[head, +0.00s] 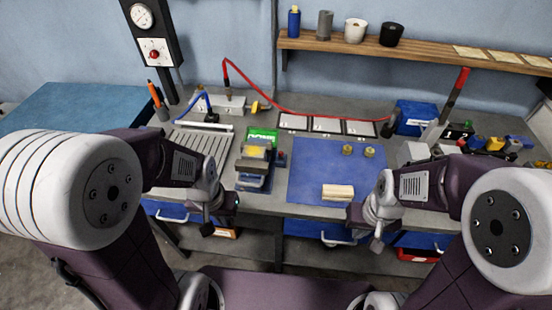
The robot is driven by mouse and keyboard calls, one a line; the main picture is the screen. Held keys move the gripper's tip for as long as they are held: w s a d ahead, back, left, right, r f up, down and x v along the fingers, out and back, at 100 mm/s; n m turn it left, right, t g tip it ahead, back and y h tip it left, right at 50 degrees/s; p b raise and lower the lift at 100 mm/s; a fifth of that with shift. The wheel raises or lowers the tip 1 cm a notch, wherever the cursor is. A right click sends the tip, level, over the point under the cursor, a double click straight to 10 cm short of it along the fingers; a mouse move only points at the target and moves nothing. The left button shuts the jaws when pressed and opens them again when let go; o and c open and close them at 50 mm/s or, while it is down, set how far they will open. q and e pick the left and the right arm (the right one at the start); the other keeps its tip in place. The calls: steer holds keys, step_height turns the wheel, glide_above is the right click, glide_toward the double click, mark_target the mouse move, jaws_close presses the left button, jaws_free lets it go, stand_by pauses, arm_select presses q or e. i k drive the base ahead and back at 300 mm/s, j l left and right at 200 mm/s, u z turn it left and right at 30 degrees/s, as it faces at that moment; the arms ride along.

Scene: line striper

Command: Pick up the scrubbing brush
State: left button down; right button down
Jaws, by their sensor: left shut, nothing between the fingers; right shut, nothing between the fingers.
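A pale wooden block-shaped thing (338,191), which looks like the scrubbing brush, lies on the front right part of the blue mat (310,165). Its bristles cannot be made out. My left gripper (208,228) is shut and empty at the bench's front edge, well to the left of the brush. My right gripper (376,242) is shut and empty, in front of the bench edge and a little to the right of the brush. Neither gripper touches the brush.
Two small brass-coloured pieces (369,151) stand on the mat's back right. A grey and yellow device (255,163) stands left of the mat. A red hose (300,112) runs behind. Bottles and tools (490,143) crowd the right. Most of the mat is clear.

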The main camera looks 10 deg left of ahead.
mark_target(336, 193)
steer(key=i+l+u, duration=0.15)
steer(key=l+u, duration=0.65)
steer(key=u, duration=0.2)
steer(key=i, duration=0.05)
